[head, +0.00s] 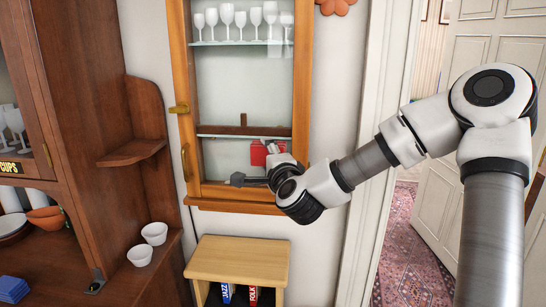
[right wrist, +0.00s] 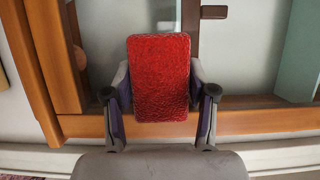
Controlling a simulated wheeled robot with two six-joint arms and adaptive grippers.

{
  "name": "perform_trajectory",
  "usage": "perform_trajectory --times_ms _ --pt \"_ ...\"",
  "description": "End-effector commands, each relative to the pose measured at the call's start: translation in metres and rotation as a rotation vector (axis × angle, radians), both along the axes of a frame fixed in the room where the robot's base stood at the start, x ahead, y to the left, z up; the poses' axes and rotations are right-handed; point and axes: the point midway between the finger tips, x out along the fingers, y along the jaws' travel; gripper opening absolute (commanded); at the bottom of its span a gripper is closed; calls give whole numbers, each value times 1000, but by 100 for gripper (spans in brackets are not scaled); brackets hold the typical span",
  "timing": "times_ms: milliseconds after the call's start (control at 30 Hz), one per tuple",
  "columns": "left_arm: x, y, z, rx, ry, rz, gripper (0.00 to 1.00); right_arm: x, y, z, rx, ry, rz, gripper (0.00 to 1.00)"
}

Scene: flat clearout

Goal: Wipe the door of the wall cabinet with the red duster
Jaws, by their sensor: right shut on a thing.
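The wall cabinet has an orange-brown wooden frame and a glazed door (head: 255,85), upright in the middle of the head view. The red duster (head: 258,153) is at the lower part of the door glass. It also shows large and upright in the right wrist view (right wrist: 160,75). My right gripper (head: 270,158) is shut on the duster, with a finger on each side of it in the right wrist view (right wrist: 160,105). I cannot tell whether the duster touches the glass. My left gripper is not in view.
White glasses (head: 241,20) stand on the cabinet's upper shelf. A brown cupboard (head: 85,120) stands at the left, with white cups (head: 154,233) on its ledge. A small light-wood shelf unit (head: 238,260) is below the cabinet. A doorway with a patterned rug (head: 405,240) is at the right.

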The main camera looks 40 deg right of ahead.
Motion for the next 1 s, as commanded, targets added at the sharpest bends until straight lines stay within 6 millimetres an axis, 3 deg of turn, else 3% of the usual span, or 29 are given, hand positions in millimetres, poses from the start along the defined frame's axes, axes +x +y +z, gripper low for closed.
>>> perform_trajectory --times_ms 200,1000 --pt "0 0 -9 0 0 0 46 18 13 -2 -3 0 0 29" --pt "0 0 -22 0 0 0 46 60 50 -1 -3 0 1 29"
